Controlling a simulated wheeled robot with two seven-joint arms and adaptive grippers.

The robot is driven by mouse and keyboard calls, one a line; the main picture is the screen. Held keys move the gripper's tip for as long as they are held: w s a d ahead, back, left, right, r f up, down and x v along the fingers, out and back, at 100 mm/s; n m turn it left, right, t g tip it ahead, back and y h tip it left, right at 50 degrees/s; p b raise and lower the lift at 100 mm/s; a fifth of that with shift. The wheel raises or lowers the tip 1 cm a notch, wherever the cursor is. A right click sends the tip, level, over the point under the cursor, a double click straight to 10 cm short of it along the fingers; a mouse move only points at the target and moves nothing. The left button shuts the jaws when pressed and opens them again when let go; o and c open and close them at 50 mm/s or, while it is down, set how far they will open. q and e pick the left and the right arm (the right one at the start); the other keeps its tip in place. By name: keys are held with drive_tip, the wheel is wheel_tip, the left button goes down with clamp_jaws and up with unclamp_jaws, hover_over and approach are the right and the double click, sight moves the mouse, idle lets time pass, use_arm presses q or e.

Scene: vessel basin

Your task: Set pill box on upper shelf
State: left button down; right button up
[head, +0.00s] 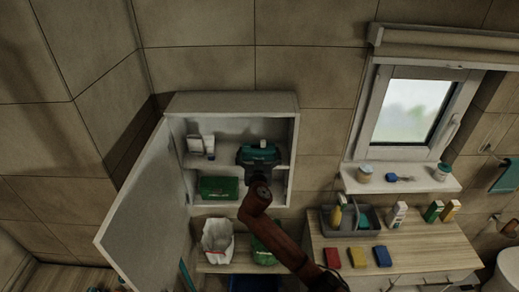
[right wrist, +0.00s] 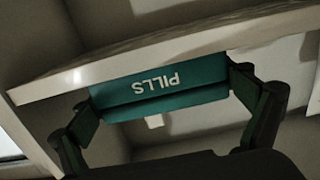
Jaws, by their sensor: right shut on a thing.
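The teal pill box (right wrist: 160,86), lettered PILLS, is between the fingers of my right gripper (right wrist: 166,104) in the right wrist view. The lettering appears upside down. A pale shelf board (right wrist: 120,62) runs right along the box; I cannot tell whether they touch. In the head view my right gripper (head: 260,163) is shut on the pill box (head: 246,153) at the upper shelf (head: 222,163) of the open white cabinet (head: 230,103). The gripper hides part of the box there. My left gripper is not in view.
White containers (head: 202,144) stand left on the upper shelf. A green box (head: 219,187) is below. The cabinet door (head: 138,205) hangs open to the left. A white bag (head: 217,240) and a green item (head: 265,250) are below the cabinet. A grey caddy (head: 350,218) stands on the right counter.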

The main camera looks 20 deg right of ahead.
drive_tip(key=shift+a+f, duration=0.1)
drive_tip(key=shift+f+b, duration=0.15)
drive_tip(key=shift+b, duration=0.15)
drive_tip(key=o, duration=1)
drive_tip(key=shift+r+p, duration=0.35)
drive_tip(key=b+v, duration=0.3)
drive_tip(key=v, duration=0.9)
drive_tip(key=shift+f, duration=0.1)
